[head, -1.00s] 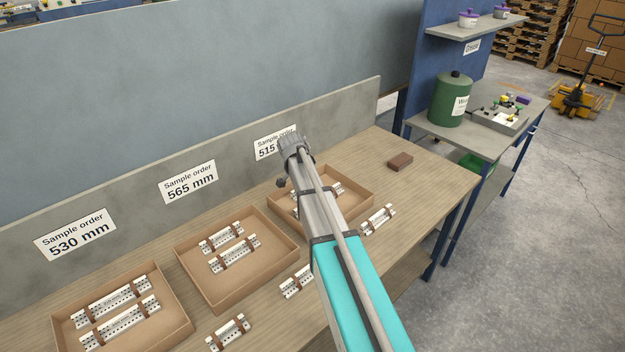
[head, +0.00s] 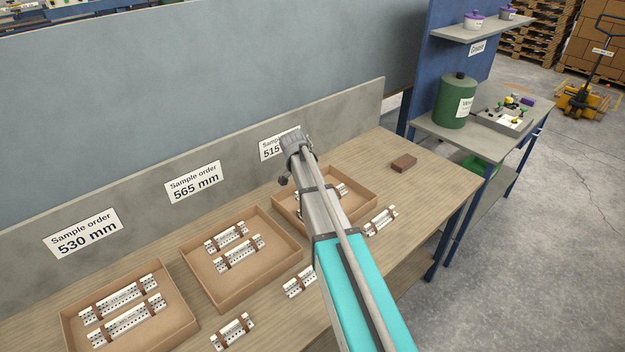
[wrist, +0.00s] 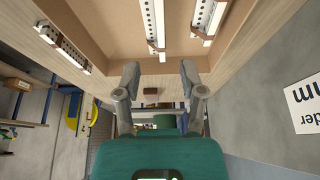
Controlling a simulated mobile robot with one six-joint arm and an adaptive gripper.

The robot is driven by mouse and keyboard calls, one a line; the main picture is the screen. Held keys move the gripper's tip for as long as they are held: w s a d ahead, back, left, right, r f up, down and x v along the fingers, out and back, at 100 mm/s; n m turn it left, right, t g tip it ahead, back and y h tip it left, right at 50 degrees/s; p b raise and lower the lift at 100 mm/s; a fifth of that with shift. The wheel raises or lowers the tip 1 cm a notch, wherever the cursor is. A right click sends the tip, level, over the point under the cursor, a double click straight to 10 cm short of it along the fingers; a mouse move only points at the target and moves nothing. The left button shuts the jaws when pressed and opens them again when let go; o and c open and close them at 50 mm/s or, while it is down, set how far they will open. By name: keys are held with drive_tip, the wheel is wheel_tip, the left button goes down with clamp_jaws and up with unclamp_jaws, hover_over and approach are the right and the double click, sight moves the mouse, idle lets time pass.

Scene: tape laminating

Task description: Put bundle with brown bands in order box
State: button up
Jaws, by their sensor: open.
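My gripper (wrist: 160,73) is open and empty in the wrist view, its two fingers apart beside the edge of a cardboard order box (wrist: 115,38). Two white perforated bundles with brown bands (wrist: 154,22) (wrist: 207,20) lie in that box. Another banded bundle (wrist: 63,48) lies outside it on the table. In the head view, loose banded bundles lie on the table at the right (head: 380,220), middle (head: 300,282) and front (head: 233,333). The boxes under 530 mm (head: 190,325), 565 mm (head: 290,262) and 515 mm (head: 368,195) each hold bundles. My arm hides the fingertips there.
A brown block (head: 404,163) lies at the table's right end, where the tabletop (head: 430,185) is mostly clear. A grey back panel (head: 340,115) with order labels stands behind the boxes. A side bench holds a green canister (head: 455,102).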

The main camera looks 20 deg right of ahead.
drive_tip(key=shift+s, duration=0.1)
drive_tip(key=s+a+n+y, duration=0.1)
drive_tip(key=s+a+n, duration=0.3)
drive_tip(key=s, duration=0.5)
drive_tip(key=s+a+f+n+g+y, duration=0.1)
drive_tip(key=s+a+n, duration=0.3)
drive_tip(key=s, duration=0.4)
drive_tip(key=s+a+n+y, duration=0.2)
drive_tip(key=s+a+n, duration=0.2)
drive_tip(key=s, duration=0.5)
drive_tip(key=shift+s+a+f+n+g, duration=0.2)
drive_tip(key=shift+s+n+g, duration=0.1)
drive_tip(key=shift+n, duration=0.5)
